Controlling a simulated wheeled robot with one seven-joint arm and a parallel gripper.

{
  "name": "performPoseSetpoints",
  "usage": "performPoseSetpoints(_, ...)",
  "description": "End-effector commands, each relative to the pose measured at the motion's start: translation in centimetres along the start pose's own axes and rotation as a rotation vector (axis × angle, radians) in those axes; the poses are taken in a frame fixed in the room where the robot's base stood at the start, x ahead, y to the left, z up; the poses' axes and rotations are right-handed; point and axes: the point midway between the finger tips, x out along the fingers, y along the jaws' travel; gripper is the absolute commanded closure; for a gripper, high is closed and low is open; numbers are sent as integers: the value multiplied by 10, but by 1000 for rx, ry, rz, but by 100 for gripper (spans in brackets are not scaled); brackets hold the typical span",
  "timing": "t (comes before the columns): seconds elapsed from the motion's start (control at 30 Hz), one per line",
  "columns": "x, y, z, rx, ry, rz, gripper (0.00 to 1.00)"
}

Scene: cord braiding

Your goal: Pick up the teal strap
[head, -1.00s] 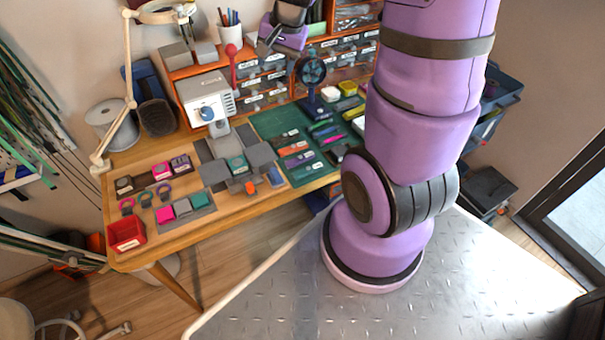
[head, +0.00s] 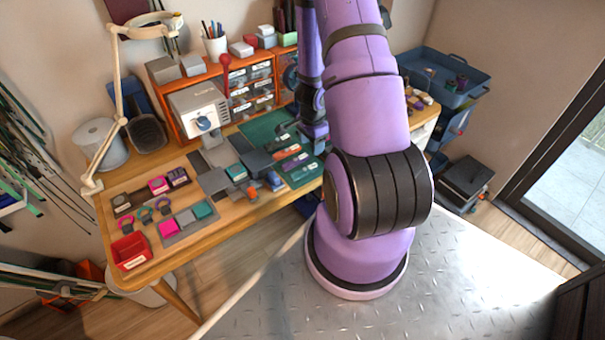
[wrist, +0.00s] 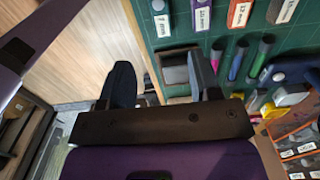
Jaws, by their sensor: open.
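My gripper (wrist: 160,62) is open and empty in the wrist view, its two dark fingers apart above the table's edge. In the head view my gripper (head: 317,148) hangs over the right part of the green mat (head: 262,128). A labelled strap (wrist: 161,20), grey-blue or teal, lies on the mat beyond the fingertips; I cannot tell its colour for sure. A purple strap (wrist: 201,17) and an orange strap (wrist: 239,13) lie beside it. A teal piece (head: 236,172) sits at the grey fixture in the head view, and another teal block (head: 203,210) lies nearer.
A small dark tray (wrist: 175,72) lies between and beyond the fingers. Several pens (wrist: 238,58) lie to its right. The drawer cabinet (head: 250,85) and white machine (head: 195,107) stand behind the mat. A red bin (head: 131,251) is at the table's left corner.

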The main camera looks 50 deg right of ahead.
Motion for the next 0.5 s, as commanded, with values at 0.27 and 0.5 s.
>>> performPoseSetpoints(0.27, 34, 1, 0, 5, -2, 3, 43)
performPoseSetpoints(0.5, 53, 0, 0, 1, -1, 0, 43)
